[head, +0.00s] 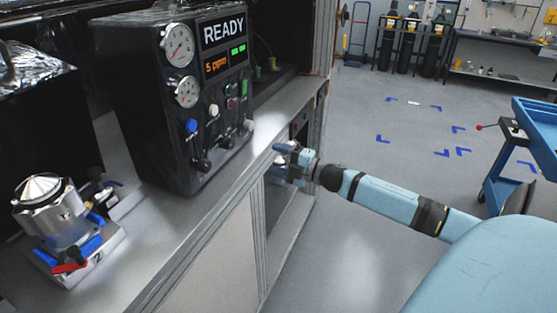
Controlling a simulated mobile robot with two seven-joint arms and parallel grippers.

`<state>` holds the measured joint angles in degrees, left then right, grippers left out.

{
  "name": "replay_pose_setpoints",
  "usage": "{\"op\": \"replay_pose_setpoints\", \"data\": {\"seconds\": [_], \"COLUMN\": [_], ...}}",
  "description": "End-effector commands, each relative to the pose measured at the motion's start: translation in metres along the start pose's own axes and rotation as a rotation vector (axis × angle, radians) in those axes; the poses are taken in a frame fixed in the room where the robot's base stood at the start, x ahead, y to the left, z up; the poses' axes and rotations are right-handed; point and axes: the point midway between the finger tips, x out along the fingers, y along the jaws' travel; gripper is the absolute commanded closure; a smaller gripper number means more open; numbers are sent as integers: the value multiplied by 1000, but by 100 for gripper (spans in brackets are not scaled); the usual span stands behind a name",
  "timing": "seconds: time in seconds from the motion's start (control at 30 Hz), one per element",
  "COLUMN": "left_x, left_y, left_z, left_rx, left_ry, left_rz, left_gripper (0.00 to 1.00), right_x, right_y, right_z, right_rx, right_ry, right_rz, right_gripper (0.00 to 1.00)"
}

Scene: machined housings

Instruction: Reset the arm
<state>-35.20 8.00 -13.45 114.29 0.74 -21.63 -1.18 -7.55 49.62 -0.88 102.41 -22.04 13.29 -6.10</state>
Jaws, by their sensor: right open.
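My right arm comes in from the lower right and reaches left toward the bench front. My right gripper (283,158) is at its end, near the bench's front edge and to the right of the black control box (150,95). It is open, and I see nothing held in it. My left gripper is not in view. A machined metal housing (47,212) with a cone-shaped top sits at the lower left on a fixture with blue and red handles, far from the right gripper.
The control box has gauges, knobs and a display reading READY and 5 ppm. The metal bench (185,225) has free room in front of it. A blue cart (530,130) stands at right. Gas cylinders (408,42) stand at the back. The grey floor (380,120) between is open.

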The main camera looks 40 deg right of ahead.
Motion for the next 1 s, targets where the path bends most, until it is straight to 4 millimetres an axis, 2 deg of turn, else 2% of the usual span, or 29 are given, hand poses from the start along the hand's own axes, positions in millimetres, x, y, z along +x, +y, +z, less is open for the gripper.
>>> {"op": "replay_pose_setpoints", "data": {"seconds": [0.33,0.47,0.57,0.67,0.7,0.77,0.8,0.9,1.0], "left_x": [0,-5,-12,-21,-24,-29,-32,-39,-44], "left_y": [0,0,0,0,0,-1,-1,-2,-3], "left_z": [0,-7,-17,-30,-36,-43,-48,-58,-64], "left_rx": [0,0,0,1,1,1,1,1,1], "left_ry": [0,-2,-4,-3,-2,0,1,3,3], "left_rz": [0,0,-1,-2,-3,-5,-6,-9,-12], "left_gripper": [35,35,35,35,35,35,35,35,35], "right_x": [0,-6,-20,-42,-52,-68,-78,-101,-119], "right_y": [-2,-27,-72,-126,-146,-173,-189,-218,-236], "right_z": [-1,-16,-45,-92,-112,-146,-169,-225,-271], "right_rx": [6,103,277,507,602,741,831,1031,1187], "right_ry": [-2,-37,-107,-211,-257,-325,-369,-471,-552], "right_rz": [-1,-15,-45,-94,-116,-153,-177,-238,-289], "right_gripper": [36,36,36,36,36,36,36,36,36]}}
